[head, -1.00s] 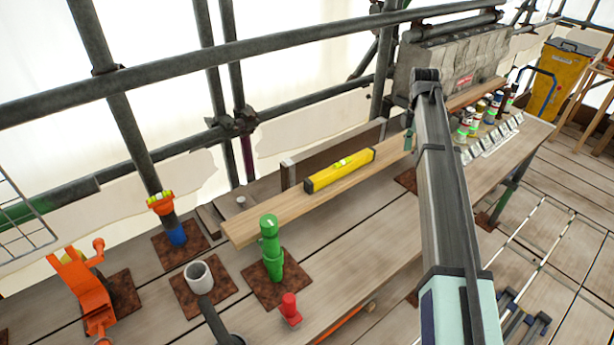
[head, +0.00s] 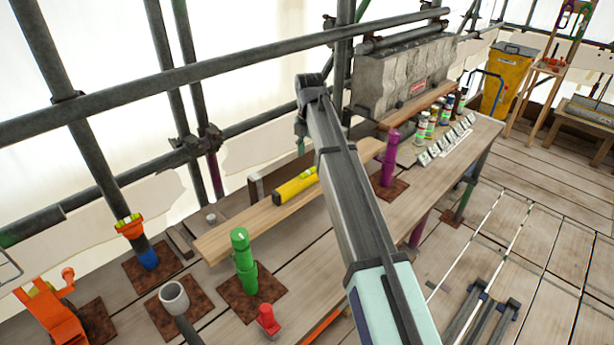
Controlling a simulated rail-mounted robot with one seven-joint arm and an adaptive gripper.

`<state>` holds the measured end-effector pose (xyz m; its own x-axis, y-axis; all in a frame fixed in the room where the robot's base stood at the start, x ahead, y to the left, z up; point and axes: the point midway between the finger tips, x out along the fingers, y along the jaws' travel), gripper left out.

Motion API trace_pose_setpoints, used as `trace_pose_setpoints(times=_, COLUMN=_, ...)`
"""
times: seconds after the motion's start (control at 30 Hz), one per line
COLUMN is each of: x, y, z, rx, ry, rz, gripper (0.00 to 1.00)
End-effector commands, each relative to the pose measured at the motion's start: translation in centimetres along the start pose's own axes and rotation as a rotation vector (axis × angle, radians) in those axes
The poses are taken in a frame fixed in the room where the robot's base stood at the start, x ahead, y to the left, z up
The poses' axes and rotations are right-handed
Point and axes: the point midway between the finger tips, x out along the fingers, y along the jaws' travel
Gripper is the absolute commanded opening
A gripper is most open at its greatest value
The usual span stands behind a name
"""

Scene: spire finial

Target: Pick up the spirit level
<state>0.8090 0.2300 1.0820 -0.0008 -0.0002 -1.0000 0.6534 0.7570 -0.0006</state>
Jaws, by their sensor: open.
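The spirit level (head: 295,188) is a yellow bar lying on a light wooden plank (head: 240,232) on the long workbench. In the head view my arm crosses in front of its right end, so that end is hidden. My arm rises from the lower right to a dark joint above and beyond the level. My gripper does not show; it is hidden behind the arm or out of frame.
A green post (head: 243,262) and a grey cup (head: 173,297) stand nearer on the bench. A purple post (head: 389,158), several bottles and a stone block (head: 405,78) are to the right. Scaffold tubes (head: 200,78) run behind the bench.

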Motion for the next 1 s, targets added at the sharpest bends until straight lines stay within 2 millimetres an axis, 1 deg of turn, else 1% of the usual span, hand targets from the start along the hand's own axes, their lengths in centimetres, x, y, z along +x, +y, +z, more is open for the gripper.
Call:
trace_pose_setpoints(times=0.1, x=1.6, y=-0.1, z=-0.1, rx=0.000, ry=0.001, rz=-0.001, gripper=0.60)
trace_pose_setpoints(times=0.2, x=2.5, y=0.0, z=0.0, rx=0.000, ry=0.000, rz=0.000, gripper=0.60)
trace_pose_setpoints(times=0.47, x=3.5, y=0.1, z=-0.1, rx=0.001, ry=0.000, rz=-0.001, gripper=0.60)
trace_pose_setpoints(times=0.57, x=4.3, y=0.1, z=-0.3, rx=0.001, ry=0.000, rz=-0.001, gripper=0.60)
trace_pose_setpoints(times=0.8, x=7.3, y=0.2, z=-0.4, rx=0.001, ry=0.001, rz=-0.001, gripper=0.60)
trace_pose_setpoints(times=0.9, x=8.0, y=0.3, z=-0.4, rx=0.001, ry=0.000, rz=0.000, gripper=0.60)
trace_pose_setpoints(times=1.0, x=8.2, y=0.3, z=-0.4, rx=0.001, ry=-0.001, rz=0.001, gripper=0.60)
